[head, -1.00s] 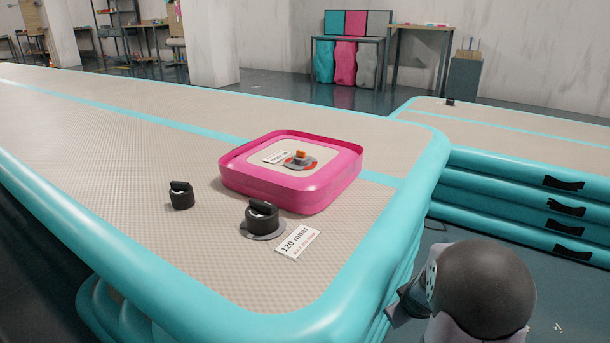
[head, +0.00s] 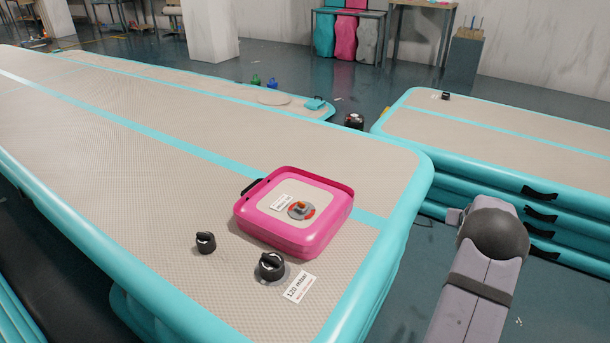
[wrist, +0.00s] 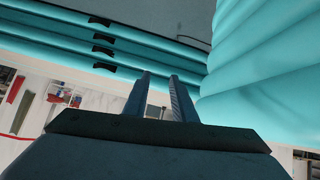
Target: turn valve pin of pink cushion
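The pink cushion (head: 322,243) lies flat on the beige and teal inflatable track, near its right edge. Its beige top carries a round grey valve (head: 301,210) with red-orange marks and a small raised pin in the middle. The pin is too small to tell its exact angle. In the wrist view, my gripper (wrist: 160,80) has two parallel fingers with a gap between them and nothing held. It points past teal track walls, and the cushion is not in that view. In the head view my arm is at the right, beside the track and apart from the cushion.
Two black caps stand on the track, one left of the cushion (head: 205,242) and one in front (head: 271,266). A "120 mbar" label (head: 300,287) lies beside the front one. Another stacked track (head: 500,130) with black handles stands at the right. The space above the cushion is clear.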

